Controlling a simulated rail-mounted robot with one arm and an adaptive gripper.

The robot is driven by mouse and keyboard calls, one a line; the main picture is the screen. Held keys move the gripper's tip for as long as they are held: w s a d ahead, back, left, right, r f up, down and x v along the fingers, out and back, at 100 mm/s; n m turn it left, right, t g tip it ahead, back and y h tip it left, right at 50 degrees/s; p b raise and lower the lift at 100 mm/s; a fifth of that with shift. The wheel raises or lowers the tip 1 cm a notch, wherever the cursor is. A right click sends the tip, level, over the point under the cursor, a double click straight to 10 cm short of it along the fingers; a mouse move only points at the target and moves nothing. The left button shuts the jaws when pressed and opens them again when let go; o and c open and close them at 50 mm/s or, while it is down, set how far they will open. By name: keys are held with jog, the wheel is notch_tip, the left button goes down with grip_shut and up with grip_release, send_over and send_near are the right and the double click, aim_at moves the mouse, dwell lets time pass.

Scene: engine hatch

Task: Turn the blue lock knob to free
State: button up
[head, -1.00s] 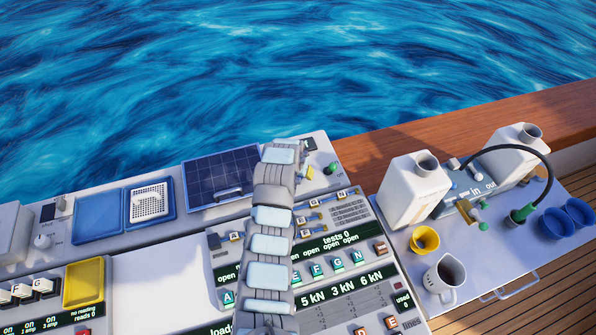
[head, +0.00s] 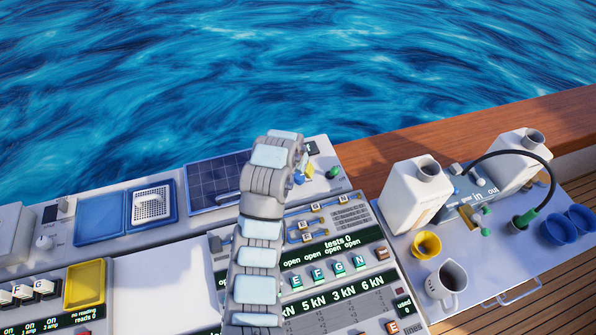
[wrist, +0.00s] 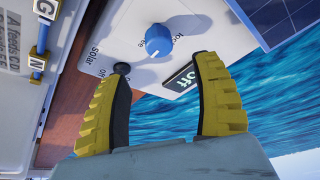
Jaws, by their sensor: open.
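The blue lock knob (wrist: 158,38) stands on a pale panel in the wrist view, with a light pointer line on its top and lettering beside it that starts "loc". My gripper (wrist: 163,65) is open, with its two yellow ribbed fingers spread wide. The knob lies beyond the fingertips, roughly centred between them, and the fingers do not touch it. An "off" display (wrist: 180,78) shows by the right finger. In the head view my arm hides most of the gripper and the knob area.
A solar panel (head: 218,178) lies left of my arm. A green knob (head: 333,172) stands to the right. White jugs (head: 412,195) and cups stand on the right-hand tray.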

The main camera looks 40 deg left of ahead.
jog(key=shift+v, duration=1.8)
jog(key=shift+w, duration=0.1)
